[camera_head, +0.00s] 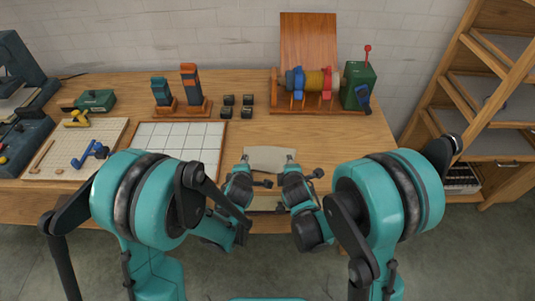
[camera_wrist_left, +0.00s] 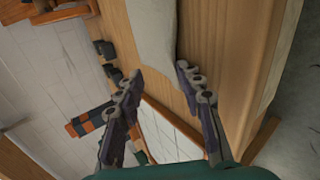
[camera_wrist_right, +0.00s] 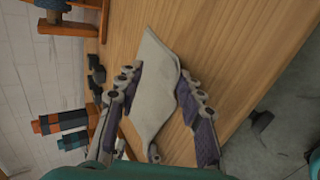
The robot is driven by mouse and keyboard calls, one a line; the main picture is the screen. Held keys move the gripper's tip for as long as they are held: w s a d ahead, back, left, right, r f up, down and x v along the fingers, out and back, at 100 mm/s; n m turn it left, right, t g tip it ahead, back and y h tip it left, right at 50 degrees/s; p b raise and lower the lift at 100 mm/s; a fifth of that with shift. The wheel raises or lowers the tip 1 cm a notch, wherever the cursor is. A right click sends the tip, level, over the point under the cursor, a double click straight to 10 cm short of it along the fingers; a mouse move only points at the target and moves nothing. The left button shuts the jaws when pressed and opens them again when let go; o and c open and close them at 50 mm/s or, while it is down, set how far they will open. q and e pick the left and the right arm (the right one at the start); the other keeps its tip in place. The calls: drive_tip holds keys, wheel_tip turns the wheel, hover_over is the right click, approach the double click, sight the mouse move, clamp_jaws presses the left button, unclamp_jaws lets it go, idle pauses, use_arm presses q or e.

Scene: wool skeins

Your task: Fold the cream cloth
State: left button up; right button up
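The cream cloth (camera_head: 268,157) lies on the wooden table near its front edge, between my two grippers. In the left wrist view the cloth (camera_wrist_left: 152,28) runs from the top to between my left fingertips. My left gripper (camera_wrist_left: 159,68) has its fingers apart at the cloth's left end. In the right wrist view the cloth (camera_wrist_right: 155,85) shows as a long pale sheet with a raised or creased edge. My right gripper (camera_wrist_right: 156,72) has its fingers spread on either side of the cloth's right part. Contact is hard to tell. The arms partly hide the near side.
A white-tiled board (camera_head: 185,138) lies left of the cloth, with small dark blocks (camera_head: 238,105) behind. A rack of coloured skeins (camera_head: 315,82) and a green box with a red-knobbed lever (camera_head: 358,85) stand at the back. The table right of the cloth is clear.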

use_arm(q)
drive_tip(key=shift+r, duration=0.1)
use_arm(e)
drive_tip(key=shift+r, duration=0.1)
